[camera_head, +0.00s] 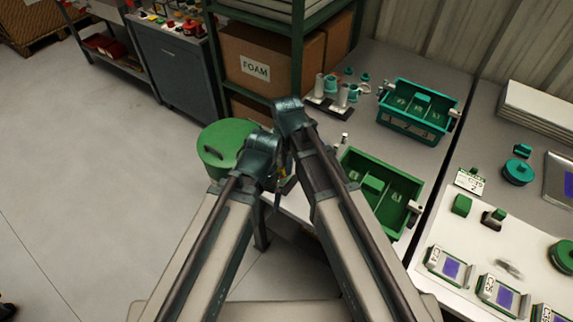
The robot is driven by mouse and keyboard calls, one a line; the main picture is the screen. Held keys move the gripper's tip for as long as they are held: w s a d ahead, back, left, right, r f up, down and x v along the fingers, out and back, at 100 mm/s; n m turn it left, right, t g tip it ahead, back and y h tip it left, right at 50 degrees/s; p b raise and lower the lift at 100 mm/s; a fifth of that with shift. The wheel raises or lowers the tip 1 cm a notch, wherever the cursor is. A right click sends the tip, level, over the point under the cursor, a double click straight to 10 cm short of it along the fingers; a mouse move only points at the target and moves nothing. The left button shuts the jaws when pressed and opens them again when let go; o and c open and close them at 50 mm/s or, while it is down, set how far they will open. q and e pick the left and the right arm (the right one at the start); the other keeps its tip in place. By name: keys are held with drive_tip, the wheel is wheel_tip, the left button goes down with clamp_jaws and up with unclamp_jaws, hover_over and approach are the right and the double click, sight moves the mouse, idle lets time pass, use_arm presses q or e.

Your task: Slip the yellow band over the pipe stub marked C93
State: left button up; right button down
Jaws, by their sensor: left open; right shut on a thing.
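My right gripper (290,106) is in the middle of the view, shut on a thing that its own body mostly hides. A small yellow bit, likely the yellow band (283,170), shows between my two arms just below the grippers. My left gripper (262,146) is open, lower and close beside the right one; its fingers are hard to make out. Pale pipe stubs (343,97) and a teal one (330,85) stand upright on a dark base on the bench, right of and behind my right gripper. No marking C93 can be read at this size.
A teal divided crate (382,120) and a green divided crate (418,186) stand on the bench. A FOAM box (229,78) sits on a green shelf. A round green drum (212,163) stands by my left gripper. Small devices cover the right bench; the left floor is clear.

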drive_tip(key=shift+f, duration=0.2)
drive_tip(key=shift+f, duration=0.1)
drive_tip(key=c, duration=0.8)
unclamp_jaws()
drive_tip(key=shift+c, duration=0.2)
drive_tip(key=shift+o, duration=0.4)
drive_tip(key=shift+o, duration=0.3)
drive_tip(key=shift+o, duration=1.3)
drive_tip(key=shift+r, duration=0.2)
wheel_tip(320, 180, up, 11)
drive_tip(key=p, duration=1)
drive_tip(key=shift+p, duration=0.4)
